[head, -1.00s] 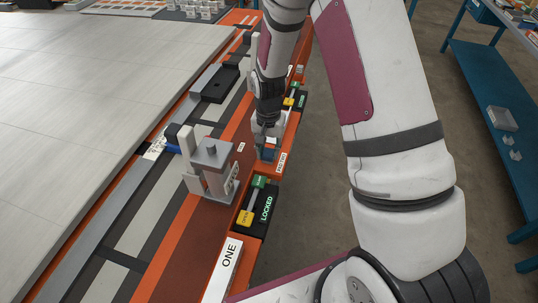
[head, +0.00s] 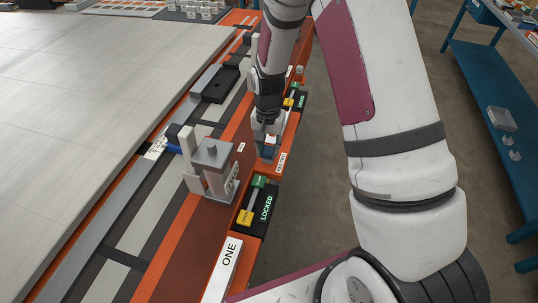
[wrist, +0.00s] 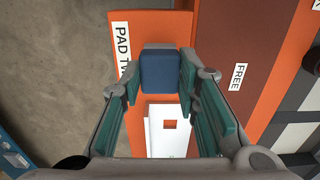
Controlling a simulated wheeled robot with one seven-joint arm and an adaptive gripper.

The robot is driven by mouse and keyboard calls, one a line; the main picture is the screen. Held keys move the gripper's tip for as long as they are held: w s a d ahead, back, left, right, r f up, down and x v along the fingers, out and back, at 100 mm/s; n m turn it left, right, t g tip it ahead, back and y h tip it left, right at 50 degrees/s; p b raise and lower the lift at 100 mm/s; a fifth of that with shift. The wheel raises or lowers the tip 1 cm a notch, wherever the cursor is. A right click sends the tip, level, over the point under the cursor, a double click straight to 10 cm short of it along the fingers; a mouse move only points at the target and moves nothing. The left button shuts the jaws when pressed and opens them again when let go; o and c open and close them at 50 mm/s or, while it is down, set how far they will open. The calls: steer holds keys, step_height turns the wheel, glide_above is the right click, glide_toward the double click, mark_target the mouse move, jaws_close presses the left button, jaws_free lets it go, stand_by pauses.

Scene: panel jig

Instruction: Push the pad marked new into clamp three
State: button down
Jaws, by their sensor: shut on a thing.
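My gripper (wrist: 160,80) is shut on a blue pad (wrist: 158,76), with a teal-lined finger on each side of it. The pad is over the orange rail, beside a label reading PAD TW..., partly cut off by a finger (wrist: 122,48). No mark reading new shows on the pad. In the head view my gripper (head: 267,138) is low over the rail's right strip, behind the near grey clamp (head: 212,160). I cannot tell whether the pad still touches the rail. No clamp marked three can be made out.
A black box reading LOCKED (head: 262,208) is on the near rail, and another (head: 301,98) is farther back. A ONE label (head: 229,258) is nearest. A FREE label (wrist: 238,76) is right of the pad. A large pale panel (head: 90,90) fills the left. A blue shelf (head: 495,110) stands right.

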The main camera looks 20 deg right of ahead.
steer(key=shift+r, duration=0.1)
steer(key=shift+r+p, duration=0.45)
steer(key=shift+r, duration=0.5)
steer(key=shift+f+b, duration=0.7)
steer(key=shift+f, duration=0.9)
steer(key=c, duration=1.1)
jaws_free()
steer(key=shift+r, duration=0.1)
steer(key=shift+r+p, duration=1.8)
steer(key=shift+r, duration=2.6)
